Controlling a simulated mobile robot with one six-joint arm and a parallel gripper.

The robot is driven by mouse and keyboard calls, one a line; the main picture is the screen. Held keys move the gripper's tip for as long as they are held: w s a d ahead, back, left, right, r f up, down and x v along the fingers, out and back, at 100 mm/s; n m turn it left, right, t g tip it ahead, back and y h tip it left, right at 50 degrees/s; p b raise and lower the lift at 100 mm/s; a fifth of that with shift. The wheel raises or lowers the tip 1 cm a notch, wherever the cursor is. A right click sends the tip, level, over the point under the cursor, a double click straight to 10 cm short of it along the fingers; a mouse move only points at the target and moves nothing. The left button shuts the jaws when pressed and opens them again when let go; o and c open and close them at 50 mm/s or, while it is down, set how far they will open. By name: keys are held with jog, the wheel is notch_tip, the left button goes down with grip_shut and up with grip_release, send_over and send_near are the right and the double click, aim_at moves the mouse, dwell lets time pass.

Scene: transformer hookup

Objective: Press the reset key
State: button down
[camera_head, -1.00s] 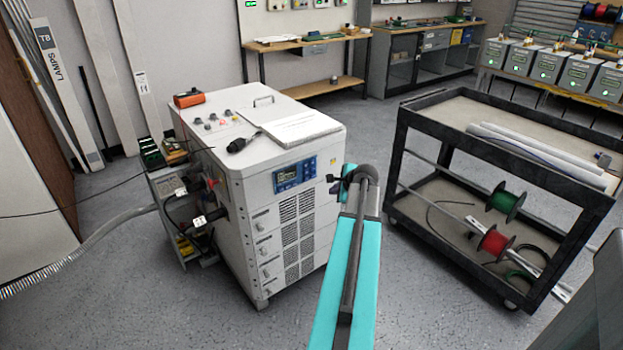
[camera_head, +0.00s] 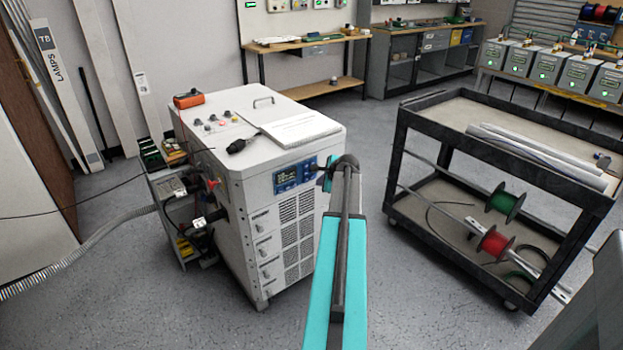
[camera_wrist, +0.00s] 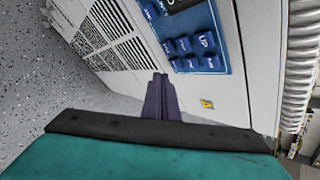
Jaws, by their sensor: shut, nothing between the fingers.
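The blue control panel (camera_head: 295,176) with a small display is on the front of the white cabinet (camera_head: 245,215). In the wrist view, the panel (camera_wrist: 222,66) shows tilted, with several dark blue keys. One key reads UP (camera_wrist: 205,41); the other labels are too small to read, so I cannot tell which is reset. My gripper (camera_head: 326,170) is at the panel's right side in the head view, partly hidden by my arm. In the wrist view, my gripper (camera_wrist: 160,80) is shut and empty, its tips beside the panel's edge near the lower keys. I cannot tell whether it touches.
Papers (camera_head: 300,129), a black handheld item (camera_head: 243,145) and an orange box (camera_head: 188,99) lie on the cabinet top. A black cart (camera_head: 495,185) with wire spools stands to the right. Grey floor is free between cart and cabinet.

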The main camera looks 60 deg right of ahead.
jog(key=shift+w+d, duration=0.15)
jog(key=shift+w, duration=0.4)
jog(key=shift+w+d+p, duration=0.25)
jog(key=shift+w+p, duration=0.3)
jog(key=shift+w, duration=0.05)
dwell(3.0)
jog(key=shift+s+a, duration=0.1)
jog(key=shift+s, duration=0.05)
jog(key=shift+s+a, duration=0.2)
jog(key=shift+s, duration=0.4)
jog(key=shift+s+a, duration=0.25)
jog(key=shift+s, duration=0.55)
jog(key=shift+s+a, duration=0.25)
jog(key=shift+s, duration=0.5)
jog(key=shift+s+a, duration=0.25)
jog(key=shift+s, duration=0.55)
